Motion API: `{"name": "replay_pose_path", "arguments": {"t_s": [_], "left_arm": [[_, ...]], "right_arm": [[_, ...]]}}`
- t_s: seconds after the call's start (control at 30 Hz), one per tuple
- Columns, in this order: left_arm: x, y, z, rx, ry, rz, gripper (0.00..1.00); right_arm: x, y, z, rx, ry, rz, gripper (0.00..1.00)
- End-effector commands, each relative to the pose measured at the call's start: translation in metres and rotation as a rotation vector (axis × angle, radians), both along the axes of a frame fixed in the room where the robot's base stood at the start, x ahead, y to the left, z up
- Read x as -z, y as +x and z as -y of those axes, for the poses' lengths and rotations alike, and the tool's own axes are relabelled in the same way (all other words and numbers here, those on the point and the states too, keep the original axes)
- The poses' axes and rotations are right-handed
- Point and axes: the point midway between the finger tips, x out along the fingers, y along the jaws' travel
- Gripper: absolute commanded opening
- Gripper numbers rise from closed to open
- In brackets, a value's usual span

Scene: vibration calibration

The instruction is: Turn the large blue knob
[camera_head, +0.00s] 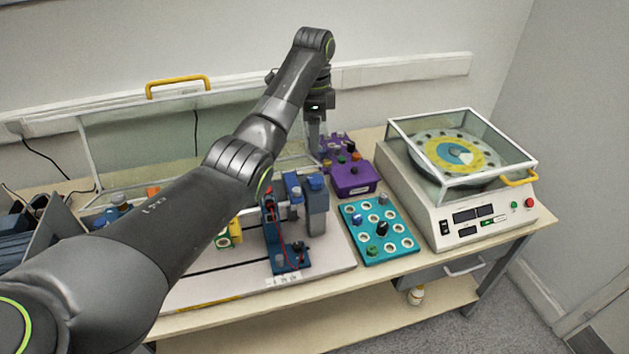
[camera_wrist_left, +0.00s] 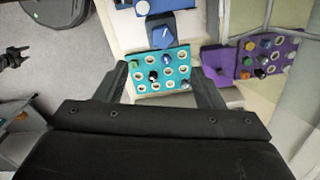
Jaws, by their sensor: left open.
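A blue knob (camera_head: 315,182) tops a grey-blue post at the right end of the white-based rig. What looks like the same blue knob (camera_wrist_left: 161,33) shows at the top of the left wrist view, beyond the teal tray. My left gripper (camera_head: 316,138) hangs behind the knob in the head view, close to the purple box, and is apart from the knob. In the left wrist view its fingers (camera_wrist_left: 165,82) are spread, with nothing between them but the tray below. A dark claw-like part (camera_wrist_left: 14,57), probably my right gripper, shows at the left edge; its jaws are unclear.
The teal tray (camera_head: 350,215) holds several small knobs. A purple box (camera_head: 352,181) stands behind it. A covered turntable machine (camera_head: 430,205) stands at right. A hinged clear cover with a yellow handle (camera_head: 178,82) stands open behind the rig. Floor is free at lower right.

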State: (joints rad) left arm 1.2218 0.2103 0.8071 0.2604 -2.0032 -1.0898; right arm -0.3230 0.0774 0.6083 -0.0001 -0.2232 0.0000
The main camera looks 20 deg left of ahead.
Motion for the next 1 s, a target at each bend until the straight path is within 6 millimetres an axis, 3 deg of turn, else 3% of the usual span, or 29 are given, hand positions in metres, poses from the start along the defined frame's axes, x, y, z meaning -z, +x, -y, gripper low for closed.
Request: {"name": "replay_pose_path", "arguments": {"t_s": [0.03,0.13,0.37,0.53,0.73,1.0], "left_arm": [[0.016,-0.001,0.0,0.0,-0.001,-0.008,0.62],[0.034,-0.001,0.0,-0.001,-0.001,-0.009,0.62],[0.084,-0.002,0.0,-0.001,0.0,-0.009,0.62],[0.117,-0.001,0.0,0.0,0.0,-0.007,0.62],[0.136,0.0,0.0,0.0,0.0,-0.004,0.62],[0.141,0.0,0.0,0.0,0.0,-0.003,0.62]], "right_arm": [[-0.001,-0.002,0.0,0.0,0.0,-0.003,0.53],[-0.008,0.005,0.0,-0.002,0.0,0.006,0.53],[-0.026,0.042,0.001,-0.012,-0.002,0.063,0.53],[-0.03,0.037,0.001,-0.011,-0.003,0.056,0.53],[-0.029,0.019,0.003,-0.006,-0.004,0.03,0.53],[-0.03,0.019,0.004,-0.007,-0.005,0.029,0.53]]}}
